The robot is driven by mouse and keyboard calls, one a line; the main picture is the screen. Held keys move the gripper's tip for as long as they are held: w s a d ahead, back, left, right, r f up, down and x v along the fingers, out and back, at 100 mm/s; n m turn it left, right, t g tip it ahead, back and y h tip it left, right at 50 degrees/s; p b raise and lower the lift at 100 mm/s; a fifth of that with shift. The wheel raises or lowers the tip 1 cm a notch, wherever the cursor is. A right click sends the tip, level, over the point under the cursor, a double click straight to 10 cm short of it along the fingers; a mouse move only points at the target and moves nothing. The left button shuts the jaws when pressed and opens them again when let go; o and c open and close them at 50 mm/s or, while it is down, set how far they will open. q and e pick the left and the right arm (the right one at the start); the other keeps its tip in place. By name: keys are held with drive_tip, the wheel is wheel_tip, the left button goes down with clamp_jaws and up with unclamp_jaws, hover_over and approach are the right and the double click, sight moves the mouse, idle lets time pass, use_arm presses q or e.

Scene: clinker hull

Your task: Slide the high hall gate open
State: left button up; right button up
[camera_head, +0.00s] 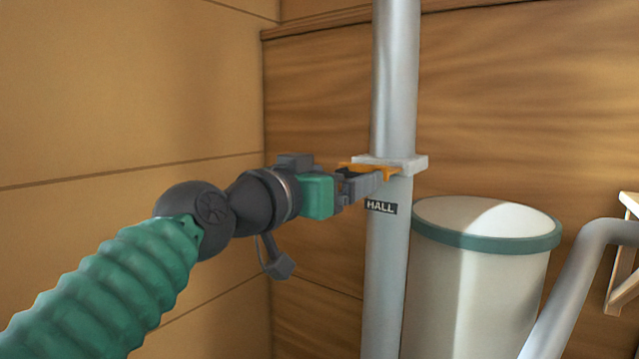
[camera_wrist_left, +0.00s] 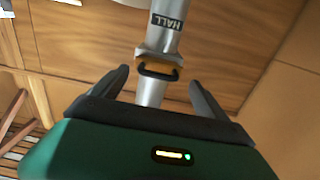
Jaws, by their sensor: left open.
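The hall gate (camera_head: 417,163) is a pale plate set across a grey vertical pipe (camera_head: 395,75), just above a black HALL label (camera_head: 381,207). An orange part with a dark handle shows at the gate; in the left wrist view the dark handle (camera_wrist_left: 158,73) faces me. My left gripper (camera_head: 368,182) is at the gate's left side in the head view, partly hiding the handle. In the left wrist view its two dark fingers (camera_wrist_left: 160,88) are spread apart, with the handle showing between and a little beyond their tips. I cannot tell whether they touch it. My right gripper is not in view.
A white drum with a green rim (camera_head: 487,240) stands right of the pipe. A grey slanting pipe (camera_head: 577,290) and a wooden bracket (camera_head: 625,255) are at the far right. Plank walls (camera_head: 130,90) close in behind and to the left.

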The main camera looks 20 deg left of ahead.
use_arm(q)
drive_tip(key=b+v, duration=1.1)
drive_tip(key=v, duration=0.5)
drive_tip(key=shift+s+a, duration=0.2)
drive_tip(key=shift+a, duration=0.1)
drive_tip(key=shift+d, duration=0.1)
